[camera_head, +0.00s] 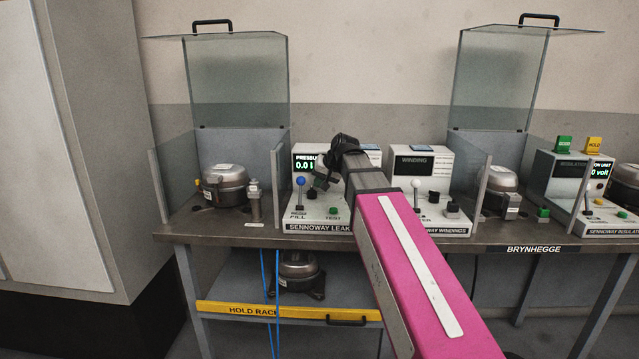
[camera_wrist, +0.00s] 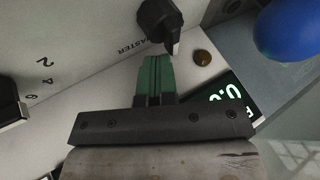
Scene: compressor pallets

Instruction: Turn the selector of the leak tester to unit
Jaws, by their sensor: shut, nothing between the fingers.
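The leak tester (camera_head: 318,222) is a white console labelled "SENNOWAY LEAK" on the bench, with a pressure display (camera_head: 304,163) lit in green. Its selector (camera_wrist: 163,22) is a black knob at the top of the wrist view, with the printed word "MASTER" beside it. The "UNIT" mark is not visible, and I cannot tell the knob's exact setting. My gripper (camera_wrist: 155,62) has its green fingers closed together and empty, with the tips just below the knob in that view. I cannot tell whether they touch it. In the head view my arm hides much of the tester's face.
A blue-balled lever (camera_head: 300,182) stands at the tester's left front, close to my gripper; a green button (camera_head: 333,211) is nearby. A compressor (camera_head: 225,184) sits left under a raised clear guard (camera_head: 238,82). The winding tester (camera_head: 421,165) stands to the right.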

